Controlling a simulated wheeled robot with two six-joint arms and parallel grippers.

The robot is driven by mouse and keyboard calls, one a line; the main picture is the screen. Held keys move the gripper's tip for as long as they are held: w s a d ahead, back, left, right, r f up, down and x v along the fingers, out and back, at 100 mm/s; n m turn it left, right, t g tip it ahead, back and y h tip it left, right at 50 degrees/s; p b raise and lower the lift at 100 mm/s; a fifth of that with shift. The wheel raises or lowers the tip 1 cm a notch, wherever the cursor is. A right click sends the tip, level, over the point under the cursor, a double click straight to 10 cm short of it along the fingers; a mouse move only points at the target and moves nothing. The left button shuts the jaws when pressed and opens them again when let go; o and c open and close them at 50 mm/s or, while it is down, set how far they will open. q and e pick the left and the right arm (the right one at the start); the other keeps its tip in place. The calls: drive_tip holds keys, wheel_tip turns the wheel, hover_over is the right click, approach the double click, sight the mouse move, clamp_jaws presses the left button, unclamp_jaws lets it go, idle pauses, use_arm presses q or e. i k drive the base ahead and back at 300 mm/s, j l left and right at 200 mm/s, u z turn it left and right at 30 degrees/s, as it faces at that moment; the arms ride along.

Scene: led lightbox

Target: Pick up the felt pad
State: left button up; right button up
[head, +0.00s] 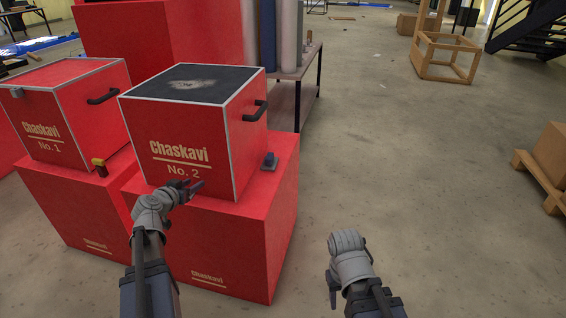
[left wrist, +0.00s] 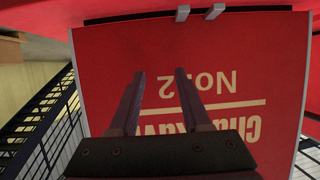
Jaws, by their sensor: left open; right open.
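A small dark blue block (head: 269,161), which looks like the felt pad, lies on the red pedestal right of the box marked No. 2 (head: 178,145). It does not show in the left wrist view. My left gripper (head: 193,188) is in front of that box's lower front face, left of the blue block and apart from it. In the left wrist view its two fingers (left wrist: 160,73) are spread, with nothing between them, and the box's front (left wrist: 245,75) appears upside down. My right gripper (head: 334,290) hangs over open floor to the right of the pedestal, its fingers mostly hidden.
The No. 2 box has a dark top and a black side handle (head: 255,111). A No. 1 box (head: 52,125) stands at left, with a small yellow-topped object (head: 99,166) beside it. A shelf with rolls (head: 290,85) stands behind.

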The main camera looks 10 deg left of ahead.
sight(270, 163)
drive_tip(key=l, duration=0.6)
drive_tip(key=i+l, duration=0.1)
drive_tip(key=l, duration=0.5)
drive_tip(key=i+j, duration=0.15)
drive_tip(key=i, duration=0.5)
drive_tip(key=j+u, duration=0.05)
